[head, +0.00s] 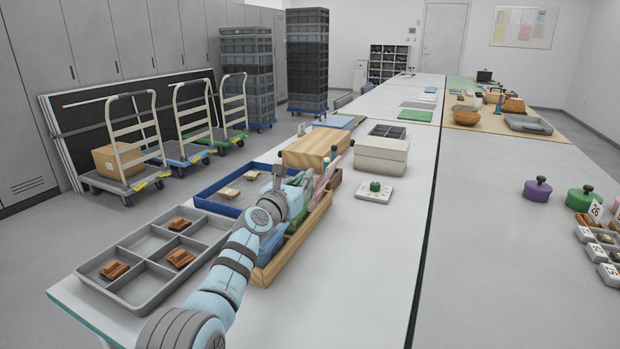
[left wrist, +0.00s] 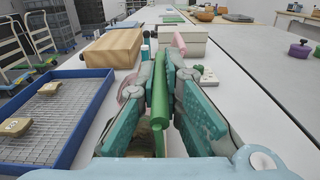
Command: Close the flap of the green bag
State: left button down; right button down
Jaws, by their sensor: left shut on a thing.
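The green bag (head: 299,222) stands in a wooden tray between a blue bag (head: 270,247) and a pink bag (head: 329,169). My arm hides part of it in the head view. My left gripper (head: 299,181) is over the tray at the green bag. In the left wrist view its two fingers are shut on a green upright strip with a rounded lower end, part of the green bag (left wrist: 160,95). The pink bag also shows beyond the fingers (left wrist: 180,43). I cannot tell how far the flap is folded. My right gripper is not in view.
The wooden tray (head: 294,248) has raised walls. Left of it is a blue mesh tray (head: 228,209) with sherds, and a grey divided tray (head: 140,287) is nearer. A wooden box (head: 304,151) and a white box (head: 381,160) stand behind.

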pick_arm(q)
jog(key=shift+w+a+f+n+b, duration=0.1)
jog(key=shift+w+a+n+b, duration=0.1)
jog(key=shift+a+n, duration=0.4)
jog(key=shift+w+a+f+n+b, duration=0.1)
jog(key=shift+w+a+n+b, duration=0.2)
jog(key=shift+n, duration=0.5)
jog(key=shift+s, duration=0.1)
jog(key=c, duration=1.8)
grip_release()
jog(key=shift+c, duration=0.2)
jog(key=shift+r, duration=0.1)
notch_tip(320, 180, up, 10)
